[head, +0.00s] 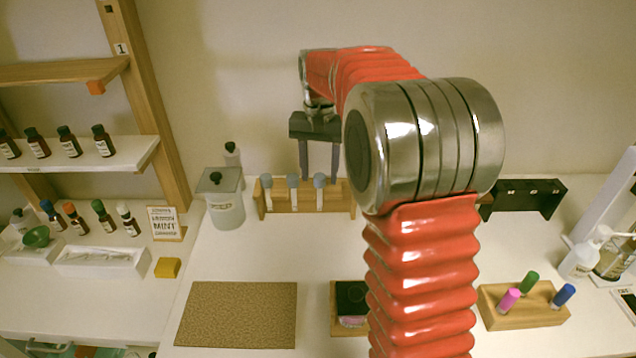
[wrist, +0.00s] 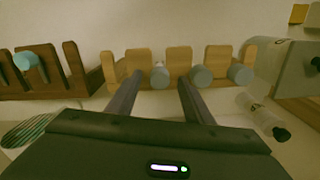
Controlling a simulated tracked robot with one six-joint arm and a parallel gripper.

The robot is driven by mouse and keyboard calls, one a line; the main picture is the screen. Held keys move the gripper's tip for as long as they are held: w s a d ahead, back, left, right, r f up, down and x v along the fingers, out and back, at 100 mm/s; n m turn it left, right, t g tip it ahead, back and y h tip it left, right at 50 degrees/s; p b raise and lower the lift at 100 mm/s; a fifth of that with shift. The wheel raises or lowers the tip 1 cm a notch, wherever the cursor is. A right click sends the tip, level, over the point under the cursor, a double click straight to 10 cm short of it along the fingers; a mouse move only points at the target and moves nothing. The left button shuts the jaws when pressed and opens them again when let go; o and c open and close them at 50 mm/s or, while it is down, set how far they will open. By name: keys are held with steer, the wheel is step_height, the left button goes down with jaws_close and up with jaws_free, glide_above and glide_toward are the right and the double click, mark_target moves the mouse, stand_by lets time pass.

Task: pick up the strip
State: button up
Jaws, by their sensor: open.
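My gripper (head: 319,178) is open, fingers pointing down, by the light wooden rack (head: 335,197) at the back of the table. It is empty as far as I see. The rack holds three pale sticks with grey rounded ends (head: 293,183). In the wrist view the fingers (wrist: 160,80) reach toward the rack (wrist: 180,57), with a grey-ended stick (wrist: 160,77) between their lines of sight; contact cannot be told. I cannot clearly single out a strip. The long white tray (head: 100,266) at left holds small thin pale pieces, too small to tell.
A grey-lidded jar (head: 225,205) stands left of the rack, a dark rack (head: 525,195) to the right. A wooden block (head: 520,315) with coloured markers is at front right. A cork mat (head: 238,312) lies bare in front. Bottles line the left shelf (head: 90,155).

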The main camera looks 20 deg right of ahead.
stand_by(0.3)
steer(key=c, duration=0.9)
steer(key=shift+r, duration=0.15)
step_height(320, 180, up, 18)
steer(key=shift+f, duration=0.15)
stand_by(0.7)
